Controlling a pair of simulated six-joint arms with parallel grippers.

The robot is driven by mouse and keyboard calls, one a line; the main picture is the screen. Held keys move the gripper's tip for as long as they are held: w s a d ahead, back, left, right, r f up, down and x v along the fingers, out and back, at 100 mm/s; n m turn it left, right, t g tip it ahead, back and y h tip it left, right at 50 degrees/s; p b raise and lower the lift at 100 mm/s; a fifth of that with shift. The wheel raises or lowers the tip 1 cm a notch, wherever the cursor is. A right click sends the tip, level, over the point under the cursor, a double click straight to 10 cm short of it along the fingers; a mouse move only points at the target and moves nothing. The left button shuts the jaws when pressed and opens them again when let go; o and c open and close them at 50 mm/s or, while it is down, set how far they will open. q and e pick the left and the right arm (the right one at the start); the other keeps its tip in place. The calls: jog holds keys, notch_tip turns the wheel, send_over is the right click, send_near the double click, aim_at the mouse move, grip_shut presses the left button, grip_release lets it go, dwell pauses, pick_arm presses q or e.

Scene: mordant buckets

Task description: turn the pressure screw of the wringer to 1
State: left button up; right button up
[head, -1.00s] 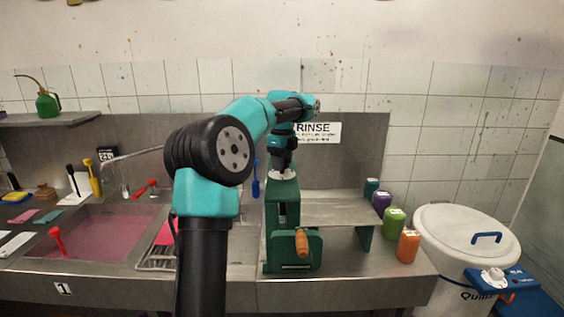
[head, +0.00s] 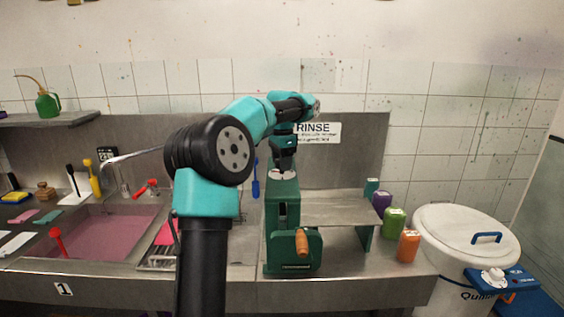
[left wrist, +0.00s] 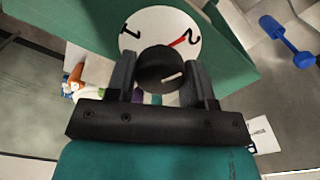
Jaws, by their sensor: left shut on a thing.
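The green wringer (head: 283,215) stands on the steel counter with its wooden crank handle (head: 302,243) facing front. On its top is a white dial (left wrist: 155,24), marked 1 on the left and 2 on the right in the left wrist view. A red pointer on the dial points close to the 2. The black pressure screw knob (left wrist: 158,66) with a white line sits in front of the dial. My left gripper (head: 283,172) reaches down onto it, and in the left wrist view its fingers (left wrist: 160,80) are shut on the knob from both sides. My right gripper is not in view.
A steel shelf (head: 335,210) adjoins the wringer's right side, with several coloured bottles (head: 393,222) beyond it. A white lidded bucket (head: 465,245) stands at the right. A sink with pink liquid (head: 100,236) lies left. A blue tool (head: 256,182) is behind the wringer.

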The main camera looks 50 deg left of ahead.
pick_arm(q)
jog(key=n, duration=0.5)
jog(key=shift+n, duration=0.3)
jog(key=n, duration=1)
jog(key=shift+n, duration=0.4)
jog(key=n, duration=0.5)
jog(key=shift+n, duration=0.3)
jog(key=o, duration=0.9)
